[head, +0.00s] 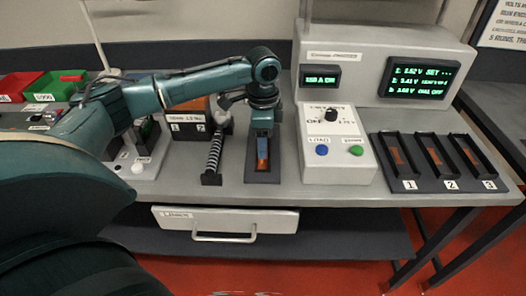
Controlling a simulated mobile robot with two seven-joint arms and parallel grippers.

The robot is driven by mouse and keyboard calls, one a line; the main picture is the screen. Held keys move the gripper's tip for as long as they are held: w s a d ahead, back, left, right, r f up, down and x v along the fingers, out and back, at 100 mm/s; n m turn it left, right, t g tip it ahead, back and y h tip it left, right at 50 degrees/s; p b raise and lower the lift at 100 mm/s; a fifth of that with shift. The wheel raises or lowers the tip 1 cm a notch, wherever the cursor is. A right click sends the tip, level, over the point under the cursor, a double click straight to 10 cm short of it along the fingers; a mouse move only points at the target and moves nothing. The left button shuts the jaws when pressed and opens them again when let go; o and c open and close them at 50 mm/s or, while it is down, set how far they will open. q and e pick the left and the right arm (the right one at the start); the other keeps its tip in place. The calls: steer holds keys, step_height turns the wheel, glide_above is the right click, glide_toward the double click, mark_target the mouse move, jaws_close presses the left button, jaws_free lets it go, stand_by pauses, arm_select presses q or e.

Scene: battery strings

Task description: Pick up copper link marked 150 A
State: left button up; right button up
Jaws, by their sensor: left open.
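My left gripper (263,149) points down over a narrow dark tray (262,179) near the middle of the bench. It is open, with its fingertips close around a copper-coloured strip (262,164), which looks like a copper link. Its marking cannot be read, and the gripper hides part of it. I cannot tell whether the fingers touch it. Three more copper-coloured pieces lie in dark slots numbered 1, 2 and 3 (435,156) at the right. My right gripper does not show.
A grey console with a small green display (320,78), a knob, a blue button (321,150) and a green button (356,150) stands just right of the gripper. A striped black holder (213,158) stands close left. Red and green bins (45,87) are far left. A drawer (225,220) hangs below.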

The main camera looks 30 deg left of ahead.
arm_select(q)
steer(key=shift+f, duration=1.15)
steer(key=c, duration=1.1)
steer(key=shift+r, duration=0.1)
